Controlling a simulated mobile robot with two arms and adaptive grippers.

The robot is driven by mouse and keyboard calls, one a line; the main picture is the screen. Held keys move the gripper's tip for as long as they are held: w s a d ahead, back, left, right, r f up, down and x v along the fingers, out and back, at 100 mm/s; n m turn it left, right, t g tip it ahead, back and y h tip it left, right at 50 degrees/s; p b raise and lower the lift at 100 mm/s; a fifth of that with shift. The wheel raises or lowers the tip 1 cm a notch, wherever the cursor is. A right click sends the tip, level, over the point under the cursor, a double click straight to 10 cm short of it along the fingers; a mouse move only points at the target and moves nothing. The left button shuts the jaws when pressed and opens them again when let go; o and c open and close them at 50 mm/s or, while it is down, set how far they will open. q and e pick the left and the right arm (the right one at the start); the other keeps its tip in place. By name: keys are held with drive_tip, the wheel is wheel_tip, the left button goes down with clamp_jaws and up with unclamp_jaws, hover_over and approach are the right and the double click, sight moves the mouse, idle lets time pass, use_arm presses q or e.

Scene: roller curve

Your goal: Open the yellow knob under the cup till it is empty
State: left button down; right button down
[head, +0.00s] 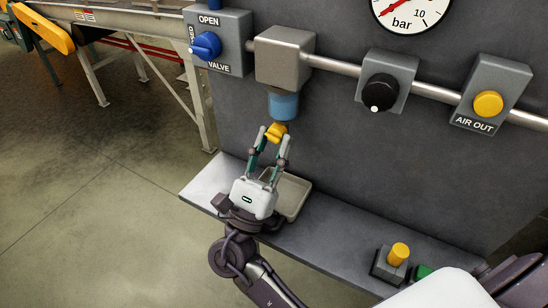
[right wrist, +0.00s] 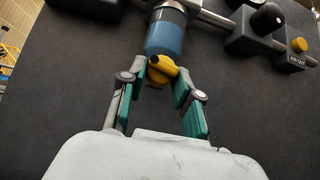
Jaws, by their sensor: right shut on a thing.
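The cup (head: 284,106) is blue and translucent, and hangs below a grey metal block (head: 285,58) on the wall panel. It also shows in the right wrist view (right wrist: 166,40), with blue across its lower part; how much is liquid I cannot tell. The yellow knob (head: 277,131) sits directly under the cup, and the right wrist view shows it too (right wrist: 162,69). My right gripper (head: 275,137) reaches up from below and is shut on the knob, one finger on each side. The fingers hide part of the knob's sides.
A shallow beige tray (head: 294,196) lies on the grey ledge (head: 325,225), below the cup. A blue valve knob (head: 205,45), a black knob (head: 380,92) and a yellow AIR OUT button (head: 488,104) are on the panel. A yellow button (head: 399,254) stands on the ledge at right.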

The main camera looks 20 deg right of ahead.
drive_tip(key=shift+m, duration=0.3)
drive_tip(key=c, duration=0.8)
unclamp_jaws()
